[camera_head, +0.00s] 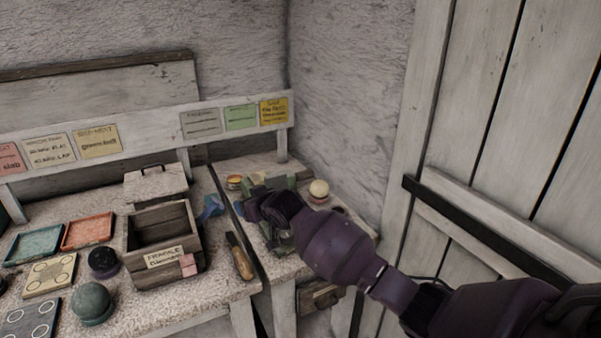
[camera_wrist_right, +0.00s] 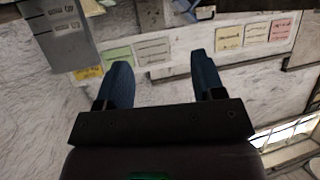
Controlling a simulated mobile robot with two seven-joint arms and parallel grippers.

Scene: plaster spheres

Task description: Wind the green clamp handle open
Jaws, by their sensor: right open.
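My right arm reaches in from the right in the head view, and its dark gripper (camera_head: 265,205) is over the small right-hand bench. A green clamp body (camera_head: 284,183) shows in part just behind the gripper; my gripper and wrist hide most of it. I cannot make out its handle or whether the gripper touches it. In the right wrist view the two blue fingers (camera_wrist_right: 163,78) stand wide apart with nothing held between them. My left gripper is in neither view.
A pale ball (camera_head: 319,189) sits right of the clamp. Walls close off the back and right.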

